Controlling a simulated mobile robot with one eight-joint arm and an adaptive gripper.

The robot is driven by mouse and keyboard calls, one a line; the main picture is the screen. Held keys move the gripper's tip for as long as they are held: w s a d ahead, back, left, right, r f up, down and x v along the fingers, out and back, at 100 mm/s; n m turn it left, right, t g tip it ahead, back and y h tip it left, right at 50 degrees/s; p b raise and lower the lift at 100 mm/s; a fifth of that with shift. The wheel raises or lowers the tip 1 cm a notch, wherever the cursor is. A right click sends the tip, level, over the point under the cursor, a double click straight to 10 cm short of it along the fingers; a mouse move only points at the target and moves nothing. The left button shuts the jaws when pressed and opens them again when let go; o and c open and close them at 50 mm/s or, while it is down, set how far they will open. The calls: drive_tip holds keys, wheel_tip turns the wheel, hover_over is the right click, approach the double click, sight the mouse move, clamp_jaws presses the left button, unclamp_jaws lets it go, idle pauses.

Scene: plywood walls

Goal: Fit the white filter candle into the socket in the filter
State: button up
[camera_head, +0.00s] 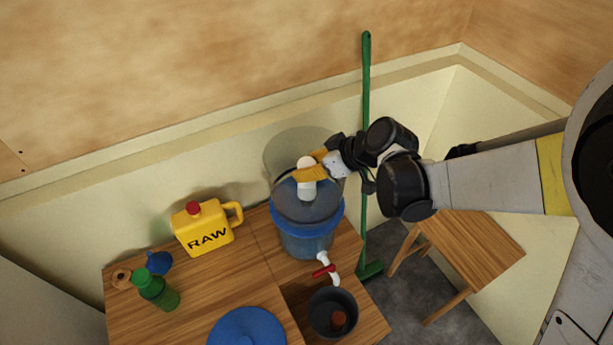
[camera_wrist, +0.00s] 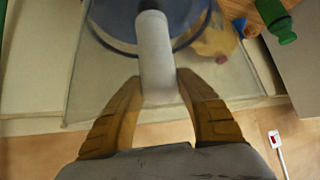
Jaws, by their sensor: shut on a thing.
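The filter (camera_head: 307,242) is a clear bucket with a blue rim, standing on the wooden table with its top open. My gripper (camera_head: 313,173) reaches in from the right with its yellow fingers shut on the white filter candle (camera_head: 307,190). The candle is roughly upright over the filter's opening. In the wrist view the candle (camera_wrist: 155,45) runs up from between the two fingers (camera_wrist: 162,86), with its far end over the filter's round, blue-edged opening (camera_wrist: 118,42). The socket is hidden, and I cannot tell whether the candle touches anything in the filter.
A white tap with a red handle (camera_head: 325,271) sticks out at the filter's front, above a dark pot (camera_head: 332,300). A yellow RAW jug (camera_head: 205,230), green bottle (camera_head: 158,290) and blue lid (camera_head: 247,333) are on the table. A green broom (camera_head: 365,90) stands behind; a wooden stool (camera_head: 470,245) is right.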

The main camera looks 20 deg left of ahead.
drive_tip(key=shift+f+b, duration=0.45)
drive_tip(key=shift+f, duration=0.05)
idle(0.3)
drive_tip(key=o, duration=1.4)
drive_tip(key=v, duration=1.2)
drive_tip(key=s+d+f+m+t+h+b, duration=0.1)
drive_tip(key=d+m, duration=0.4)
drive_tip(key=d, duration=0.5)
drive_tip(key=s+d+f+m+t+h+b, duration=0.2)
drive_tip(key=s+d+f+m+h+b, duration=0.2)
drive_tip(key=d, duration=0.7)
drive_tip(key=s+d+f+m+t+h+b, duration=0.2)
drive_tip(key=s+d+m+h+b, duration=0.1)
drive_tip(key=d, duration=0.8)
drive_tip(key=s+m+b, duration=0.1)
drive_tip(key=s+m, duration=0.1)
drive_tip(key=m, duration=0.1)
drive_tip(key=shift+s+m+h+b, duration=0.2)
drive_tip(key=shift+m+h+b, duration=0.1)
drive_tip(key=shift+h, duration=0.1)
